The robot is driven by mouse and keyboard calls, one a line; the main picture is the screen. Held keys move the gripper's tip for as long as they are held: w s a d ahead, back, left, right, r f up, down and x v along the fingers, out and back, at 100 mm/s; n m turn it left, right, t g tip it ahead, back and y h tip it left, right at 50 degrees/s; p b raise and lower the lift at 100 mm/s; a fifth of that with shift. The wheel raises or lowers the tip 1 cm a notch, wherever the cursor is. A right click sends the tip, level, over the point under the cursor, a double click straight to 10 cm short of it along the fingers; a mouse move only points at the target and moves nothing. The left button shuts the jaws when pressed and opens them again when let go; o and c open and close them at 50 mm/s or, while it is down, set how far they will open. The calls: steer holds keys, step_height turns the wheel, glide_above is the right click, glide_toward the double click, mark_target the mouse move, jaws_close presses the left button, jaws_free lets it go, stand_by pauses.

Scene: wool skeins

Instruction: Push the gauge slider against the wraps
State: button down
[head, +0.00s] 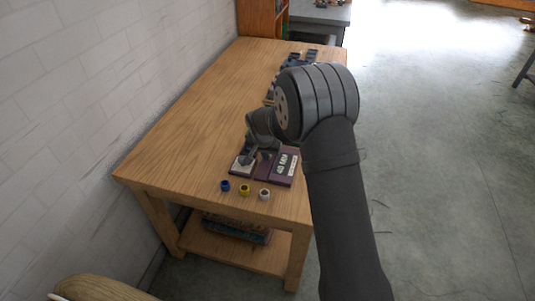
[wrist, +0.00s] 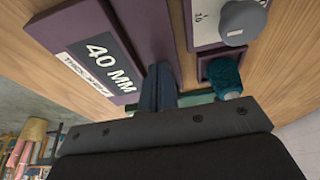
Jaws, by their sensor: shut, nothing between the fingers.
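My gripper (wrist: 158,84) is shut and empty. Its dark blue-grey fingers point down at a dark purple board, low over it or touching it; I cannot tell which. In the head view my gripper (head: 264,154) is at the front right of the table. The purple board (head: 263,177) carries a label reading 40 MM (wrist: 107,58). Right of the fingers in the wrist view, a teal piece (wrist: 226,76) sits in a purple-edged recess. Beyond it is a white scale plate (wrist: 203,22) with a round grey knob (wrist: 241,24). I cannot make out which part is the slider, and the wraps are not clear.
Blue (head: 225,186), yellow (head: 244,190) and white (head: 264,194) small rings stand in a row at the front edge of the wooden table (head: 195,125). Dark items (head: 300,58) lie at the far right end. The left and middle tabletop is clear.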

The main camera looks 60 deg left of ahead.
mark_target(266, 164)
steer(key=shift+s+d+r, duration=0.1)
steer(key=shift+s+d, duration=0.05)
step_height(266, 164, up, 8)
stand_by(1.1)
steer(key=shift+f, duration=0.25)
steer(key=shift+f, duration=3.9)
steer(key=shift+r, duration=0.1)
